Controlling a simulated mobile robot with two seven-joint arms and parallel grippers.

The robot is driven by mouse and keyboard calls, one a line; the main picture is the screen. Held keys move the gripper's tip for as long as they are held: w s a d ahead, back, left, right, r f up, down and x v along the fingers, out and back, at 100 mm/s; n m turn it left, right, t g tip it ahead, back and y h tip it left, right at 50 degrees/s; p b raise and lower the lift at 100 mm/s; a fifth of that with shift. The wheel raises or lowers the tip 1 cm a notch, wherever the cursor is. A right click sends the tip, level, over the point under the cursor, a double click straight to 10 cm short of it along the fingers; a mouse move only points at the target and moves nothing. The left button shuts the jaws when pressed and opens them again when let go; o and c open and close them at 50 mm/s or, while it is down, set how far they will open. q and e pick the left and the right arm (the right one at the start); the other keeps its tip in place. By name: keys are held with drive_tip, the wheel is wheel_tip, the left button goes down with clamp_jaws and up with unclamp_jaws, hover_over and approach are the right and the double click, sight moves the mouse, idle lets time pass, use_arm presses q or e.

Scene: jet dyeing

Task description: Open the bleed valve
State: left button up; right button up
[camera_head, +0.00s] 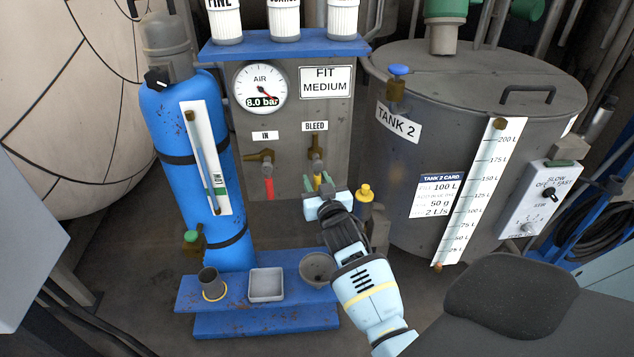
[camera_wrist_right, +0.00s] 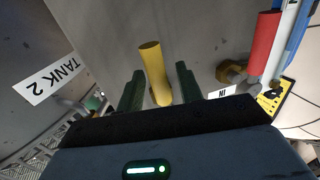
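The bleed valve (camera_head: 317,160) is a brass fitting under the BLEED label on the grey panel. Its yellow handle (camera_wrist_right: 154,70) hangs down from it. My right gripper (camera_head: 324,187) is just in front of and below the valve. In the right wrist view my right gripper (camera_wrist_right: 160,88) is open, with one dark green finger on each side of the yellow handle. Gaps show between the handle and both fingers. The handle's lower part is partly hidden by the gripper in the head view. My left gripper is not in view.
The IN valve's red handle (camera_head: 268,188) hangs to the left, and it also shows in the right wrist view (camera_wrist_right: 264,42). A yellow-topped knob (camera_head: 365,193) stands close right of my gripper. The air gauge (camera_head: 260,87) reads 8.0 bar. A blue bench (camera_head: 262,318) with cups is below.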

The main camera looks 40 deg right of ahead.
drive_tip(key=shift+c, duration=0.3)
clamp_jaws()
